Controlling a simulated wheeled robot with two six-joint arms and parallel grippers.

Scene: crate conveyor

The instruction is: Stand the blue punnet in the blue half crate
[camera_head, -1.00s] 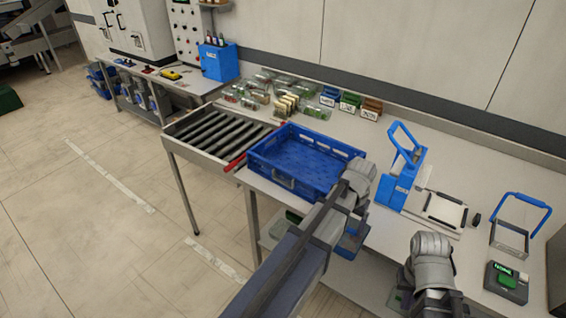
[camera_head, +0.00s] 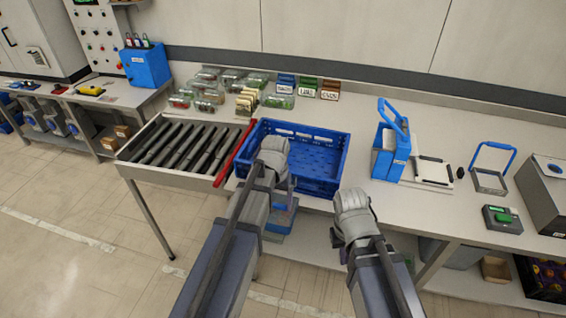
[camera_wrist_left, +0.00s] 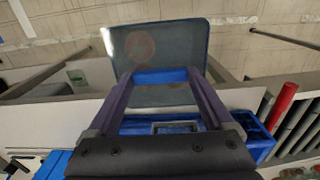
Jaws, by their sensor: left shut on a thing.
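The blue half crate (camera_head: 338,166) stands empty on the bench, beside the rollers. My left gripper (camera_wrist_left: 165,77) is shut on the blue handle of the blue punnet. The punnet (camera_wrist_left: 185,40), with greyish see-through sides and a blue rim, hangs from it in the left wrist view. In the head view the punnet (camera_head: 279,222) shows below my left wrist, in front of the crate's near wall and outside it; the arm hides part of it. My right gripper (camera_head: 356,218) is in front of the bench, right of the crate; its fingers are hidden behind the wrist.
A roller conveyor (camera_head: 180,146) with a red bar (camera_head: 236,153) adjoins the crate's left side. Clear packs (camera_head: 205,92) and labelled blocks (camera_head: 307,88) stand behind. Right are a blue-handled stand (camera_head: 388,150), a blue-handled frame (camera_head: 490,180) and a green-buttoned box (camera_head: 502,219).

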